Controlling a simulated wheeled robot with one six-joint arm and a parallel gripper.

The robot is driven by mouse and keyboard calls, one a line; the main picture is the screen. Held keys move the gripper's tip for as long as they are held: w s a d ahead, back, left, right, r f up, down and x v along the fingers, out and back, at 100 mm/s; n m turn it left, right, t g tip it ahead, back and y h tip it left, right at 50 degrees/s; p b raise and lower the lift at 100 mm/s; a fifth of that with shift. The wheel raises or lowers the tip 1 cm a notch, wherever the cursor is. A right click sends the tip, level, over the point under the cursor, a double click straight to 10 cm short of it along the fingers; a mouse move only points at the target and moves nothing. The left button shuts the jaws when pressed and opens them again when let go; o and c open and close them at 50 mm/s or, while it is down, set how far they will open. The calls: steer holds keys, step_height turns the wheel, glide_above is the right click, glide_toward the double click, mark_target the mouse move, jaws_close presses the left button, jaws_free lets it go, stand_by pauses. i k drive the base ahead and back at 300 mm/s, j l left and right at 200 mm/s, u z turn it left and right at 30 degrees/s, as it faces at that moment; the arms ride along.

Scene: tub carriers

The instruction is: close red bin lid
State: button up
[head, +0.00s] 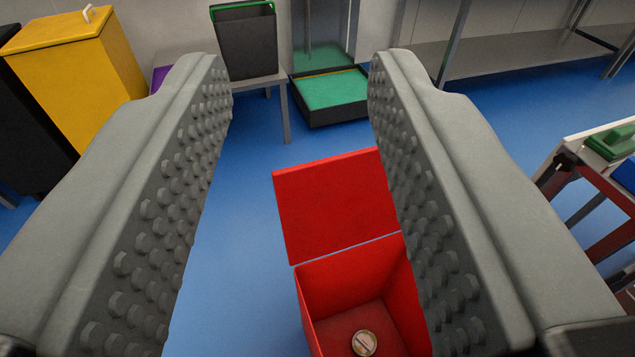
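The red bin (302,304) stands on the blue floor below and ahead of my gripper. Its red lid (332,205) is open, tipped up and back at the bin's far edge. A small round tin-like object (364,343) lies on the bin floor. My gripper (300,80) is open and empty, its two grey studded fingers wide apart. The fingers appear above the bin in the picture. The right finger hides the right part of the lid and bin, and the near part of the bin is out of frame.
A yellow bin (75,75) stands at left. A dark bin with a green rim (247,45) stands on a grey table behind. A black tray with green inside (330,92) lies on the floor. A bench (500,58) and a red-framed table (590,165) are at right.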

mark_target(329, 205)
steer(key=i+j, duration=0.1)
steer(key=j, duration=0.3)
steer(key=i+j, duration=0.1)
steer(key=j, duration=0.3)
steer(key=i+j+z, duration=0.1)
steer(key=j, duration=0.3)
steer(key=i+j+z, duration=0.25)
steer(key=z, duration=0.2)
steer(key=i+j+z, duration=0.35)
steer(key=z, duration=0.15)
steer(key=i+j+z, duration=0.15)
steer(key=j+z, duration=0.3)
steer(key=i+j+z, duration=0.15)
steer(key=j+z, duration=0.8)
steer(key=k+j+z, duration=0.1)
steer(key=j+z, duration=0.4)
steer(key=k+j+z, duration=0.2)
steer(key=j+z, duration=0.25)
steer(key=j, duration=0.15)
steer(key=k+l+z, duration=0.15)
steer(key=l, duration=0.15)
